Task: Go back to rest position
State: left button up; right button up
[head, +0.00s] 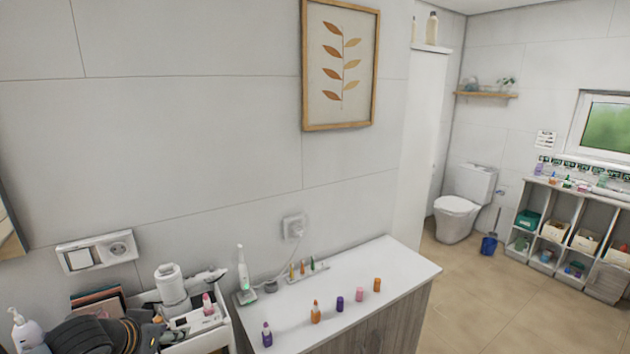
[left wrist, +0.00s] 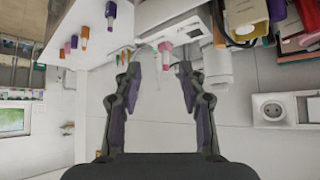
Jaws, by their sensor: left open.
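My left gripper (head: 158,328) is at the lower left of the head view, over the near side of a white cart (head: 200,340). In the left wrist view its two fingers (left wrist: 158,75) are spread apart with nothing held between them. A pink bottle (head: 208,305) stands on the cart, just beyond the fingertips. It also shows in the left wrist view (left wrist: 166,52), ahead of the gap and apart from the fingers. My right gripper is not in view.
A white counter (head: 400,268) to the right holds several small bottles, an electric toothbrush (head: 242,268) and a small rack. A pump bottle (head: 24,330) stands left of my arm. The wall with a socket (head: 100,252) is close behind. Open floor lies at right.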

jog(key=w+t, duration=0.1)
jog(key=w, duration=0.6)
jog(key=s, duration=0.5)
pick_arm(q)
jog(key=s+d+f+g+y, duration=0.1)
jog(key=s+d+f+g, duration=0.25)
jog(key=s+f, duration=0.5)
jog(key=s+d+f+g+y, duration=0.15)
jog(key=s+d+f, duration=0.25)
jog(key=s+f, duration=0.45)
jog(key=s+a+f+g+b, duration=0.1)
jog(key=s+a+f+b, duration=0.1)
jog(key=f, duration=1.3)
jog(key=s+a+f+g+b, duration=0.1)
jog(key=s+f+b, duration=0.1)
jog(key=f, duration=1.3)
jog(key=s+a+f+n+b, duration=0.1)
jog(key=s+f+b, duration=0.1)
jog(key=s+f, duration=1.6)
jog(key=shift+a+f+g+h, duration=0.2)
jog(key=shift+f+g+h, duration=0.2)
jog(key=shift+f, duration=0.2)
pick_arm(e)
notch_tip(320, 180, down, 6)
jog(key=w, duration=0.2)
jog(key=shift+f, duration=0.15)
